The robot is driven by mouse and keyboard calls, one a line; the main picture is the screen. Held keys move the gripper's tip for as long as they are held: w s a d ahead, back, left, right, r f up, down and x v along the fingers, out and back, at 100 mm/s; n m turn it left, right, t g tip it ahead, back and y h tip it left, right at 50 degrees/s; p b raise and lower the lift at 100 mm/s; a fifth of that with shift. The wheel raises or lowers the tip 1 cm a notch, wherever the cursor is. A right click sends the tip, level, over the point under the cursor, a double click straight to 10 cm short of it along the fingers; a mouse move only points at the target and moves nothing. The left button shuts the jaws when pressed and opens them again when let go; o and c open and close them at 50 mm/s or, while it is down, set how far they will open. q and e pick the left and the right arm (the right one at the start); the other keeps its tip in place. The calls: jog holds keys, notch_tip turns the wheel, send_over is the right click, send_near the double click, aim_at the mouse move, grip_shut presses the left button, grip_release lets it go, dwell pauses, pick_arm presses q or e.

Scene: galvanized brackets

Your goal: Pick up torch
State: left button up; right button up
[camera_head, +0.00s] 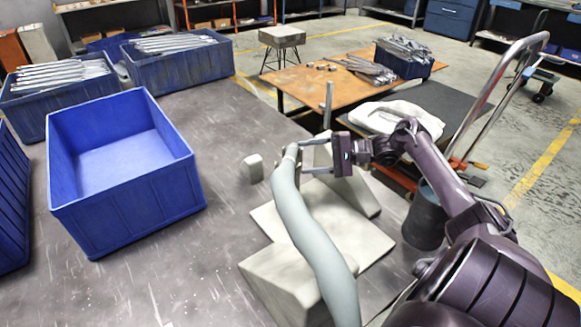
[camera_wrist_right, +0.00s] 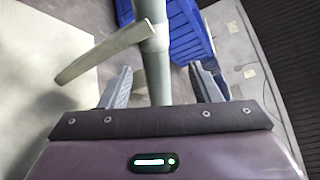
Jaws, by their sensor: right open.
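The torch, as far as I can tell, is the grey-green tube (camera_head: 308,232) that curves up from the front edge over a pale stand (camera_head: 275,285). In the right wrist view the tube (camera_wrist_right: 157,62) stands between the fingers, with a pale lever-like bar (camera_wrist_right: 100,55) across to its left. My right gripper (camera_head: 302,158) is open at the tube's upper end, with a finger on each side. Gaps to the fingers show in the wrist view; contact is not visible. My left gripper is out of view.
An empty blue crate (camera_head: 70,205) stands left on the dark table (camera_head: 215,265). A small pale block (camera_head: 252,168) is left of the gripper. Blue bins of metal brackets (camera_head: 180,68) stand behind. A trolley with a metal handle (camera_head: 505,75) is on the right.

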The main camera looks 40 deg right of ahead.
aim_at(291, 156)
jog(key=x, duration=0.8)
jog(key=shift+s+a+f, duration=0.15)
jog(key=shift+s+f, duration=0.1)
jog(key=shift+c, duration=0.4)
jog(key=c, duration=0.9)
jog(key=shift+c, duration=0.4)
jog(key=shift+r, duration=0.2)
